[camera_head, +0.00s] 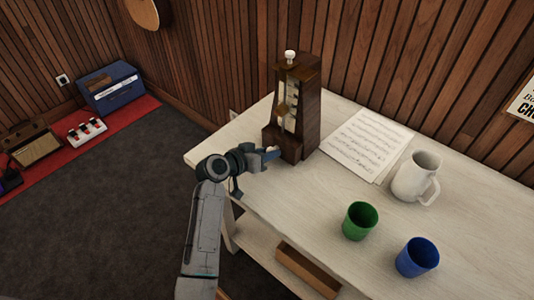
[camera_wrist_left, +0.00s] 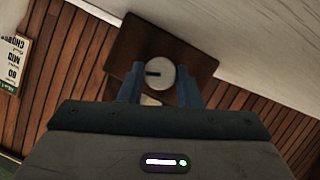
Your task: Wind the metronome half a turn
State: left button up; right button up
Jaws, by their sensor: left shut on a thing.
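The metronome (camera_head: 312,105) is a tall dark wooden case standing upright at the left end of the pale table, its pale scale strip facing left. A white knob (camera_head: 290,56) sits on its top. My left gripper (camera_head: 273,152) is low at the metronome's near side. In the left wrist view, the two blue fingers of my left gripper (camera_wrist_left: 160,78) are on either side of a round pale winding knob (camera_wrist_left: 160,72) with a dark slot, against the brown metronome case (camera_wrist_left: 150,36). The gripper is shut on this knob. My right gripper is not in view.
Sheet music (camera_head: 366,142) lies right of the metronome. A white pitcher (camera_head: 413,177), a green cup (camera_head: 359,220) and a blue cup (camera_head: 417,258) stand farther right on the table (camera_head: 300,205). A wood-panelled wall is behind. The table's left edge is under my arm.

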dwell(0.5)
pick_arm(q)
jog(key=o, duration=1)
jog(key=shift+c, duration=0.2)
jog(key=b+v, duration=0.1)
jog(key=v, duration=0.8)
jog(key=shift+s+a+r+b, duration=0.1)
jog(key=shift+s+a+b, duration=0.05)
jog(key=shift+s+b, duration=0.2)
jog(key=shift+s+a+r, duration=0.25)
jog(key=shift+a, duration=0.05)
